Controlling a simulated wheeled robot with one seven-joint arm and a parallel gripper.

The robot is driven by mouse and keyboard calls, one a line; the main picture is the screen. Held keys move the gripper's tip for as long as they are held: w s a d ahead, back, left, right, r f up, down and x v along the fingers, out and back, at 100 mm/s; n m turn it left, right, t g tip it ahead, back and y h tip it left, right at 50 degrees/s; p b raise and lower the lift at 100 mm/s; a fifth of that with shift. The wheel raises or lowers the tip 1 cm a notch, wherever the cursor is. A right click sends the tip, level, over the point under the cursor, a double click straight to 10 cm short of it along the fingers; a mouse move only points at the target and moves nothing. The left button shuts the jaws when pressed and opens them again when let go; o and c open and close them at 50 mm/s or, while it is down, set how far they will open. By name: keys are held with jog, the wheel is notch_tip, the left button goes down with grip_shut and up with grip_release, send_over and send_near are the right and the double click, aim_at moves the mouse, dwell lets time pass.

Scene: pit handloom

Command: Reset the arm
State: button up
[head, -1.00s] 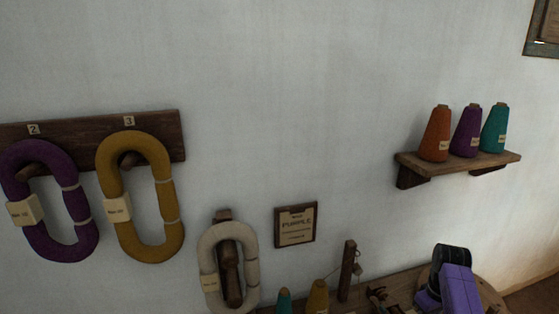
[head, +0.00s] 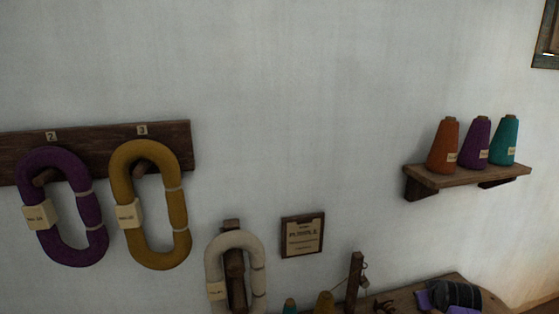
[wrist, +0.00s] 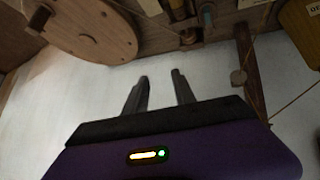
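My gripper (wrist: 160,82) shows in the wrist view. Its two dark fingers stand apart, with nothing between them but the pale surface behind. In the head view a purple and black part of my arm (head: 452,294) shows low at the right, over the wooden bench. The fingers cannot be made out there.
A bench (head: 410,292) carries a wooden post (head: 354,280) and cones. A wooden disc (wrist: 85,32) is near my fingers. Purple (head: 91,212) and mustard (head: 178,208) skeins hang left, with a cream skein (head: 259,275) lower. A shelf (head: 460,177) holds three cones.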

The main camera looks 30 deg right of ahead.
jog(key=s+a+r+t, duration=0.2)
jog(key=a+t, duration=0.1)
jog(key=a, duration=0.6)
jog(key=s+a+r+t+h, duration=0.1)
jog(key=s+a+r+t, duration=0.15)
jog(key=a, duration=0.65)
jog(key=s+a+r+t, duration=0.1)
jog(key=s+a+t, duration=0.2)
jog(key=a, duration=0.6)
jog(key=s+a+r+n+t+y, duration=0.1)
jog(key=s+a+r+n+y, duration=0.1)
jog(key=s+a+r, duration=0.5)
jog(key=s+a+r+n+t+y, duration=0.1)
jog(key=s+a+r+t+y, duration=0.15)
jog(key=s+a, duration=0.75)
jog(key=s+a+n+g+y, duration=0.2)
jog(key=s+a+g, duration=0.1)
jog(key=s, duration=0.4)
jog(key=shift+a+f+y, duration=0.35)
jog(key=shift+a+f, duration=0.1)
jog(key=shift+a, duration=0.05)
